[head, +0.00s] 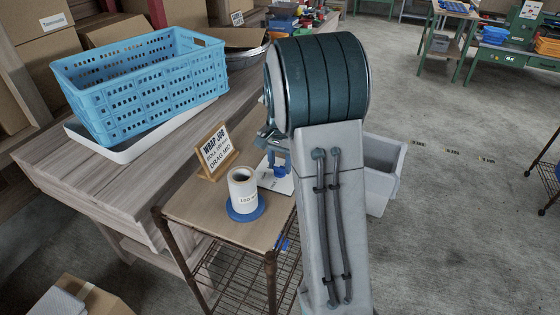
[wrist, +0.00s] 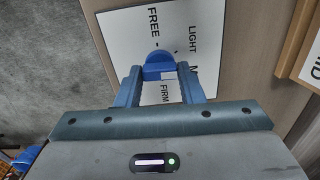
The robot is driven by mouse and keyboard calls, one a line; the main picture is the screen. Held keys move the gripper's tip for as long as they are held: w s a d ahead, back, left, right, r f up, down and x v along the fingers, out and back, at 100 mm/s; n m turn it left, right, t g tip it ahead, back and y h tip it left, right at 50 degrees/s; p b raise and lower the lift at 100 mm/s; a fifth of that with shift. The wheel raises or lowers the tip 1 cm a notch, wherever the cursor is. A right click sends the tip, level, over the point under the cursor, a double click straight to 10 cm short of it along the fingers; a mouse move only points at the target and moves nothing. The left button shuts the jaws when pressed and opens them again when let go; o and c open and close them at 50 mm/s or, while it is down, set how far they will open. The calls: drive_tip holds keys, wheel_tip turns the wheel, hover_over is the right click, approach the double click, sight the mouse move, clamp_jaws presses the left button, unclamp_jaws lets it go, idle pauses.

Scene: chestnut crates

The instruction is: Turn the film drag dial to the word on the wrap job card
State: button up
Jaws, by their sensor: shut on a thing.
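The film drag dial is a blue knob (wrist: 160,57) on a white plate (wrist: 122,28), seen in the wrist view. The plate's words FREE, LIGHT and FIRM are readable; another, starting with M, is mostly hidden. My gripper (wrist: 160,74) is shut on the knob from above, a blue finger on each side. I cannot tell clearly which word the knob points to. In the head view the plate (head: 284,187) lies on the small cart, partly behind my arm. The wrap job card (head: 215,152) stands upright in a wooden holder; its lowest line appears to read DRAG MD.
A white film roll (head: 242,187) stands on a blue disc (head: 245,212) near the plate. A blue crate (head: 140,85) sits in a white tray on the wooden table at left. A grey bin (head: 384,165) is right of the cart.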

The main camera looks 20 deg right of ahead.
drive_tip(key=m+p, duration=0.1)
drive_tip(key=m, duration=0.4)
drive_tip(key=shift+r, duration=0.1)
idle(0.4)
drive_tip(key=o, duration=1)
wheel_tip(320, 180, up, 14)
drive_tip(key=shift+f, duration=0.1)
idle(0.4)
drive_tip(key=s+a+f+n+t, duration=0.1)
drive_tip(key=s+a+n, duration=0.2)
drive_tip(key=s, duration=0.4)
drive_tip(key=s+a+f+n+t, duration=0.1)
drive_tip(key=s+a+f+n, duration=0.1)
drive_tip(key=s+n, duration=0.4)
drive_tip(key=s+a+f+n, duration=0.1)
drive_tip(key=s+a+n, duration=0.4)
drive_tip(key=s, duration=0.5)
drive_tip(key=shift+f+t, duration=0.3)
drive_tip(key=shift+t, duration=0.1)
